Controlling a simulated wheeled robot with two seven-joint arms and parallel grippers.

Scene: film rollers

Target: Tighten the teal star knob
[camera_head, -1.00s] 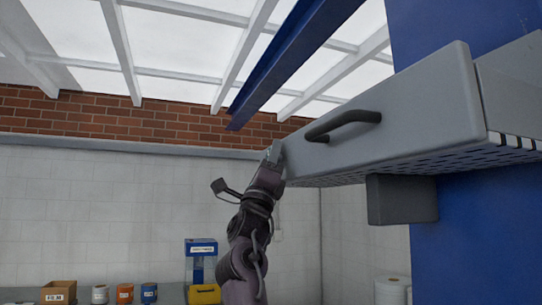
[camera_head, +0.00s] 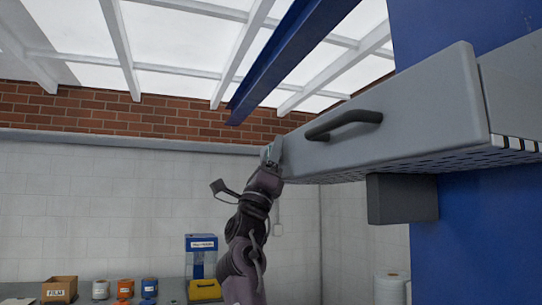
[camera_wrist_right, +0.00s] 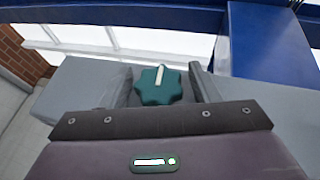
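The teal star knob (camera_wrist_right: 160,87) shows in the right wrist view, with a pale pointer line on its top, in front of the grey housing (camera_wrist_right: 90,85). My right gripper (camera_wrist_right: 162,84) has one dark finger on each side of the knob. The fingers stand apart, with narrow gaps seeming to show beside the knob, so I see no firm contact. In the head view my right gripper (camera_head: 271,152) is at the left end of the grey housing (camera_head: 400,110), and only a hint of teal shows there. My left gripper is not in view.
A dark handle (camera_head: 345,123) sticks out of the housing's face near my right gripper. A grey block (camera_head: 402,199) hangs under the housing beside the blue column (camera_head: 480,220). Far below are a FILM box (camera_head: 59,290) and several rolls. Open air lies left of my arm.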

